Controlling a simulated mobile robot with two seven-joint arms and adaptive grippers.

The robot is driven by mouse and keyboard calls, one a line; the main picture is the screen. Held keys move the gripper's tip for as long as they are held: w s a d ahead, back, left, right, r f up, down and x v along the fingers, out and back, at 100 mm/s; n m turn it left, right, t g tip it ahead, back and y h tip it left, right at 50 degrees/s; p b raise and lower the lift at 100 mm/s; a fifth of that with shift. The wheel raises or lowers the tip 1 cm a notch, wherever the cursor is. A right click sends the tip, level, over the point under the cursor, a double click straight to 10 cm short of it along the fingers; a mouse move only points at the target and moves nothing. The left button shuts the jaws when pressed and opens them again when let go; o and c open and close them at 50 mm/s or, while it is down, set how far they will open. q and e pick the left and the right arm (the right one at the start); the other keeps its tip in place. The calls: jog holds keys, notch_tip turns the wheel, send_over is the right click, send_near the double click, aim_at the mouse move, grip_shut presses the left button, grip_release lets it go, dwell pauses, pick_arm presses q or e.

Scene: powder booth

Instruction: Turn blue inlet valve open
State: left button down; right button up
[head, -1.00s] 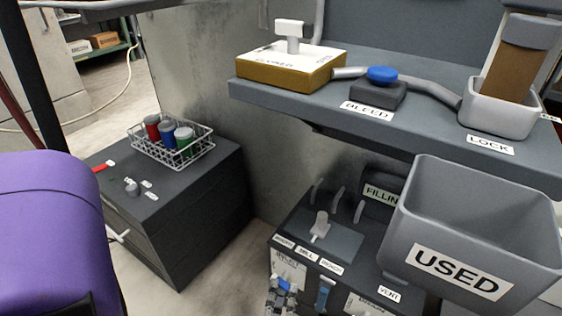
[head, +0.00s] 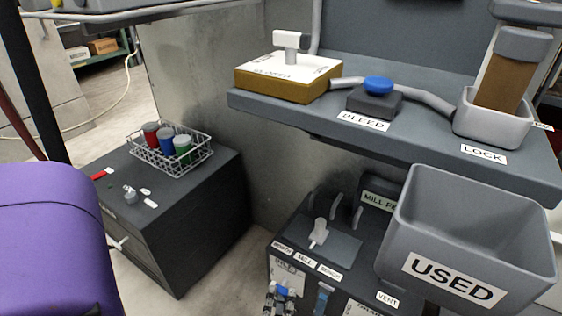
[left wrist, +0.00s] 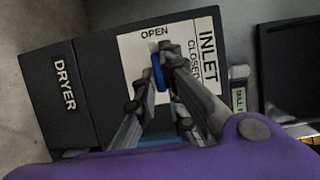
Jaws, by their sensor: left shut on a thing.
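The blue inlet valve handle (left wrist: 158,72) is on a white plate (left wrist: 131,62) marked OPEN, CLOSED and INLET in the left wrist view. The handle stands nearly upright in that picture, its upper end just below the word OPEN. My left gripper (left wrist: 163,60) is shut on the handle, one finger on each side, and hides part of it and the plate. In the head view, my left gripper (head: 279,299) is at the bottom edge, at the blue handle (head: 284,291) on the front of the dark cabinet. My right gripper is not in view.
The grey USED bin (head: 455,279) stands right of the cabinet top. A wire basket of cans (head: 190,163) sits on a dark cabinet at left. A blue handle (head: 322,298) is close right of the gripper.

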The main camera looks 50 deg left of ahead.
aim_at(281, 291)
pick_arm(q)
jog(key=c, duration=1.8)
grip_release()
jog(key=shift+c, duration=0.2)
jog(key=shift+r, duration=0.1)
jog(key=shift+o, duration=0.5)
notch_tip(281, 291, up, 4)
jog(key=shift+r, duration=0.2)
jog(key=o, duration=1.1)
notch_tip(281, 291, up, 4)
jog(key=shift+w+a+r, duration=0.1)
jog(key=shift+w, duration=0.05)
jog(key=shift+r, duration=0.6)
jog(key=c, duration=0.4)
jog(key=shift+s+r, duration=0.15)
jog(key=shift+s, duration=0.05)
jog(key=c, duration=0.8)
jog(key=shift+f, duration=0.2)
